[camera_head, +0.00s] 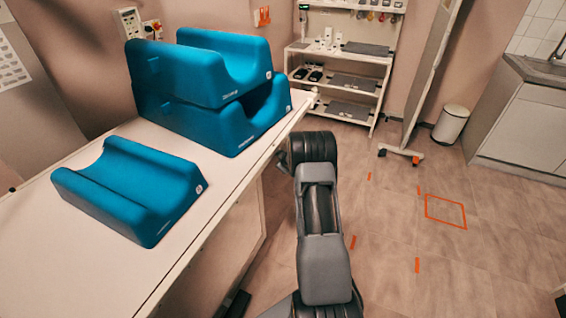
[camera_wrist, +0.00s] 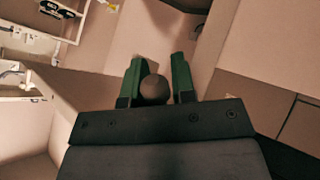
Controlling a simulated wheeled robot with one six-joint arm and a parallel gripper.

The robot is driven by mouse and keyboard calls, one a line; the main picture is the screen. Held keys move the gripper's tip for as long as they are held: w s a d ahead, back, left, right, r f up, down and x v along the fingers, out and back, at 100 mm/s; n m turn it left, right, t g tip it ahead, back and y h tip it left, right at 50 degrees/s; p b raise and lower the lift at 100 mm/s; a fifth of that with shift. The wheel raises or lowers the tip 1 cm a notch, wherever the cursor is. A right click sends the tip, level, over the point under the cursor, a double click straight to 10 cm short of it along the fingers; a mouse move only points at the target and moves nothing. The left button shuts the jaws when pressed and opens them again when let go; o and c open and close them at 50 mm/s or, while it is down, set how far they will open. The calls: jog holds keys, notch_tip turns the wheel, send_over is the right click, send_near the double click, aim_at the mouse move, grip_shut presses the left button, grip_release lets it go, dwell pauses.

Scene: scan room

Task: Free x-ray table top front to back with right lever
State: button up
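The x-ray table top (camera_head: 215,190) is a long white slab on the left in the head view. In the wrist view my gripper (camera_wrist: 158,62) has two green fingers standing apart. A dark round knob (camera_wrist: 154,89), which looks like the lever's end, sits between them near their base. It is close to the left finger, with a small gap to the right finger. The lever's shaft is hidden. In the head view my arm reaches to the table's right edge and hides the lever and most of the gripper.
Blue foam supports lie on the table: a single one (camera_head: 130,190) in front and a stack (camera_head: 210,90) behind. A white shelf rack (camera_head: 340,75) stands at the back. A bin (camera_head: 451,123) and a cabinet (camera_head: 530,130) are at right. Floor right of my arm is clear.

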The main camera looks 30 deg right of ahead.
jog(key=o, duration=0.4)
jog(key=shift+s+r, duration=0.1)
jog(key=v, duration=1.3)
jog(key=shift+s+p, duration=0.25)
jog(key=shift+p, duration=0.2)
jog(key=shift+a, duration=0.15)
